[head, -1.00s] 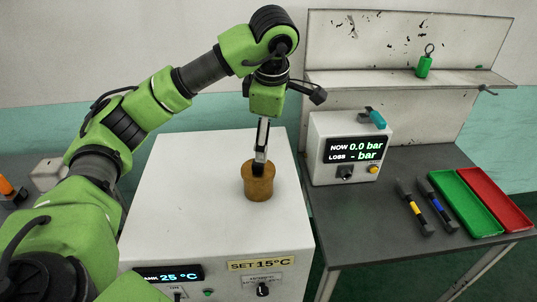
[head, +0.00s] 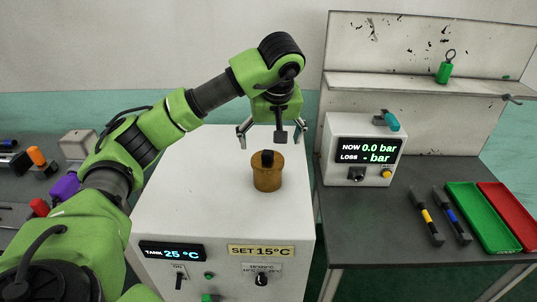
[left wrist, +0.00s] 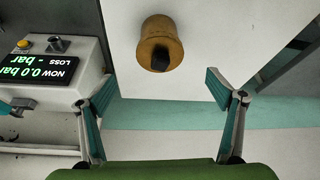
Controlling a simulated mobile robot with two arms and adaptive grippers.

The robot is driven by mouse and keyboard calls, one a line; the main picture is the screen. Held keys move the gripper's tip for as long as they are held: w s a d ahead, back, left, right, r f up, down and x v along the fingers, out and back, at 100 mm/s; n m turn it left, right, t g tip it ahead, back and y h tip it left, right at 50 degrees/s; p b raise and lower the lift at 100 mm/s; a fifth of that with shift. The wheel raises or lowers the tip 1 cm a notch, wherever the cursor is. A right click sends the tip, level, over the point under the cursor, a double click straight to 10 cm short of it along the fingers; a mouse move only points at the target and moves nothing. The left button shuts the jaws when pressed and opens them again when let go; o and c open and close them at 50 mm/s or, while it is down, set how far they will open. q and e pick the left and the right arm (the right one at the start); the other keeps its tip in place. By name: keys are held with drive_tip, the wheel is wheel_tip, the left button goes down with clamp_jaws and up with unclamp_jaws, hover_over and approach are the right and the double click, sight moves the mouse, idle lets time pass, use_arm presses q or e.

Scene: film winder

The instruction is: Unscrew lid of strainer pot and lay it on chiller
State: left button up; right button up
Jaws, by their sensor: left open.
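The strainer pot (head: 267,179) is a brown, slightly tapered pot standing upright on the white chiller's top (head: 190,185). A black knob (head: 267,157) stands on its brown lid, and the lid sits on the pot. My left gripper (head: 270,136) is open and empty, with its fingers spread wide above and behind the pot, touching nothing. In the left wrist view the pot (left wrist: 158,35) lies beyond the open left gripper (left wrist: 160,84), with its black knob (left wrist: 160,58) toward the fingers. My right gripper is not in view.
The chiller front reads 25 °C and SET 15°C. To the right, a dark table carries a pressure box (head: 360,148), two marked tools (head: 427,217), a green tray (head: 478,200) and a red tray (head: 510,215). The chiller top around the pot is clear.

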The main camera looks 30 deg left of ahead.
sight(269, 156)
use_arm(q)
drive_tip(key=p+x, duration=0.1)
drive_tip(key=x, duration=0.7)
drive_tip(key=shift+w+a+f+p, duration=0.1)
drive_tip(key=shift+f+p, duration=0.05)
drive_tip(key=shift+p, duration=0.15)
drive_tip(key=shift+w+a+f, duration=0.1)
drive_tip(key=shift+f, duration=0.3)
drive_tip(key=c, duration=1.2)
drive_tip(key=shift+o, duration=0.6)
drive_tip(key=shift+c, duration=1)
